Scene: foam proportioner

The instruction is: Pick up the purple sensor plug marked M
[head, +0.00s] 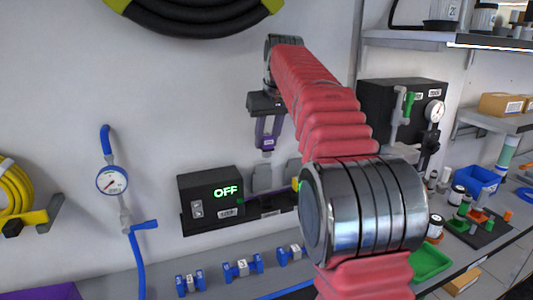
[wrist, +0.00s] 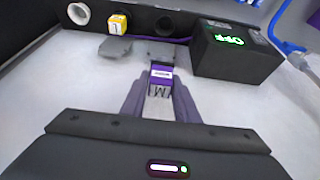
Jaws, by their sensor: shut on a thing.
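The purple sensor plug marked M (wrist: 160,82) sits between the two grey-purple fingers of my gripper (wrist: 160,100), its M and a white label facing the wrist camera. My gripper is shut on it. In the head view, my gripper (head: 267,143) points down in front of the wall, above the dark socket panel, and the small purple plug (head: 267,146) shows between its fingers. A gap seems to separate the plug from the panel below, though the exact distance is hard to tell.
The black box with a green OFF display (head: 210,198) stands left of my gripper; grey flaps (head: 262,178) are below it. The wrist view shows a yellow plug (wrist: 118,23) in the socket panel (wrist: 185,22). A gauge with blue hose (head: 113,181) hangs at left.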

